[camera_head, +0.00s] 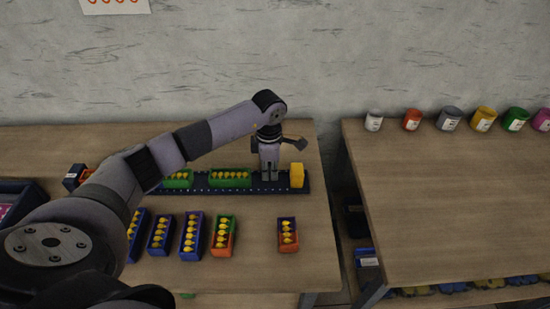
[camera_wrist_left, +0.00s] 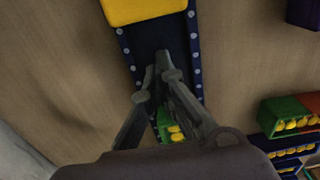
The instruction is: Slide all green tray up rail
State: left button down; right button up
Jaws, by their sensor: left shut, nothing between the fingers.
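A dark blue rail (camera_head: 262,189) lies along the back of the left table. Two green trays holding yellow pieces sit on it, one in the middle (camera_head: 230,178) and one to its left (camera_head: 178,180), partly beside my arm. A yellow block (camera_head: 297,175) stands at the rail's right end. My left gripper (camera_head: 268,178) points down over the rail, between the right green tray and the yellow block; it is shut and empty. In the left wrist view, its fingertips (camera_wrist_left: 163,65) are over the rail (camera_wrist_left: 126,45), below the yellow block (camera_wrist_left: 142,9), with a green tray (camera_wrist_left: 164,125) behind the fingers.
Several trays with yellow pieces, including a purple one (camera_head: 192,236) and an orange-and-blue one (camera_head: 288,235), stand in front of the rail. My arm hides part of the left side. Paint jars (camera_head: 412,120) line the back of the right table (camera_head: 450,190); a gap separates the tables.

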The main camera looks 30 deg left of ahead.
aim_at(241, 173)
pick_arm(q)
jog(key=shift+s+a+r+p, duration=0.2)
jog(key=shift+s+a+p, duration=0.1)
jog(key=shift+s+a, duration=0.65)
jog(key=shift+w+a, duration=0.1)
jog(key=shift+w, duration=0.1)
pick_arm(e)
jog(key=shift+w+r, duration=0.1)
jog(key=shift+r, duration=0.55)
pick_arm(q)
jog(key=shift+f, duration=0.1)
jog(key=s+a, duration=0.1)
jog(key=a+b, duration=0.1)
jog(key=a, duration=0.1)
jog(key=s+a, duration=0.1)
jog(key=shift+s+a+b, duration=0.25)
jog(key=shift+s+b, duration=0.1)
jog(key=shift+b, duration=0.05)
jog(key=shift+s+a, duration=0.2)
pick_arm(e)
jog(key=shift+f, duration=0.9)
pick_arm(q)
jog(key=shift+w+d, duration=0.15)
